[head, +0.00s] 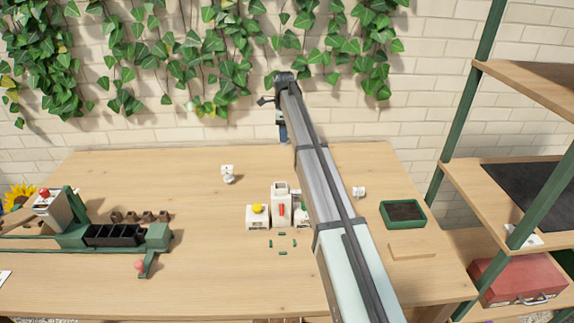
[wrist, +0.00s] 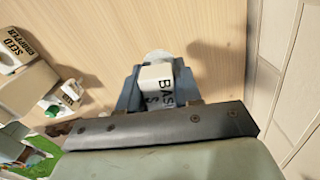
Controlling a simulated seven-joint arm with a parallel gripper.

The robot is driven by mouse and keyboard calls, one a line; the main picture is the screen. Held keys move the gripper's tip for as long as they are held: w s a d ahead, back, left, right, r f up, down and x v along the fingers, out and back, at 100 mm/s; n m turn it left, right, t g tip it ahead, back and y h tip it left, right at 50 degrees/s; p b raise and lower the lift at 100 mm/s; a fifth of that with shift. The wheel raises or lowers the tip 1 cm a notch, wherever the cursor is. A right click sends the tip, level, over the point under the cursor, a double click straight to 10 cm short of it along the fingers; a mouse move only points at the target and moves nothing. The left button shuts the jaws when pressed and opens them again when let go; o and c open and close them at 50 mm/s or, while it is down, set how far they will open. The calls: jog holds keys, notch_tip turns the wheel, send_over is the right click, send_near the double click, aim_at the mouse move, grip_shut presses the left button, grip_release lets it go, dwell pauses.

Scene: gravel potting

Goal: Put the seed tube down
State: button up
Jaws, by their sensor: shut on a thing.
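The seed tube (wrist: 157,73) is pale with a white label on which "BAS" can be read. In the wrist view it sits between the blue fingers of my gripper (wrist: 157,88), which is shut on it. Bare wooden tabletop lies behind its pale rounded end. In the head view my gripper (head: 283,132) points down near the table's back edge, and the tube cannot be made out there. The height of the tube above the table cannot be told.
White blocks with a yellow top (head: 258,215) and a red piece (head: 281,209) stand mid-table, left of my arm. Small green marks (head: 282,253) lie in front. A green soil tray (head: 389,224) is right, a green bench device (head: 158,236) left. The back left tabletop is clear.

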jog(key=shift+d+f+n, duration=0.35)
jog(key=shift+d+f, duration=0.05)
jog(key=shift+f, duration=1.25)
jog(key=shift+d+f+n, duration=0.3)
jog(key=shift+d+f, duration=0.05)
jog(key=shift+f, duration=1.3)
jog(key=shift+d+f+n, duration=0.35)
jog(key=shift+d+f, duration=0.05)
jog(key=shift+f, duration=1.25)
jog(key=shift+f, duration=0.15)
jog(key=o, duration=1)
notch_tip(320, 180, up, 12)
jog(key=shift+r, duration=0.2)
